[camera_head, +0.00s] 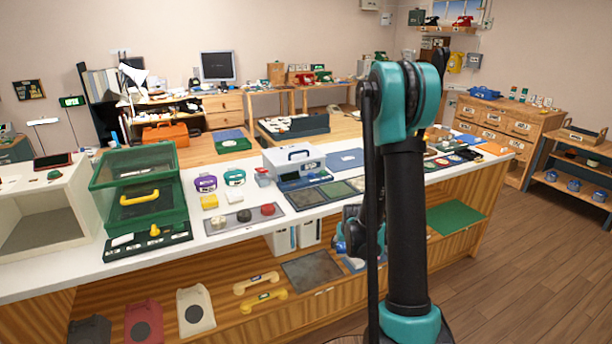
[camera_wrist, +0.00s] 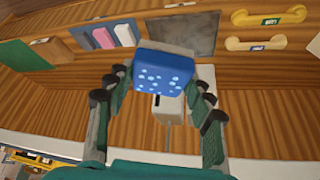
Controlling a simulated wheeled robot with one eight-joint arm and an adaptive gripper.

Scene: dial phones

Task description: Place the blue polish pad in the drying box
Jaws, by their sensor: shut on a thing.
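The blue polish pad (camera_wrist: 162,65), a blue block with pale spots, is between the fingers of my gripper (camera_wrist: 160,76) in the wrist view. My gripper is shut on it, over the wooden lower shelf. In the head view my arm partly hides my gripper (camera_head: 350,232). The drying box cannot be told for sure.
A blue tray (camera_wrist: 104,37) with pink and pale pads lies near the grey mat. The white counter top (camera_head: 200,245) overhangs the shelf. Floor (camera_head: 500,270) is clear at the right.

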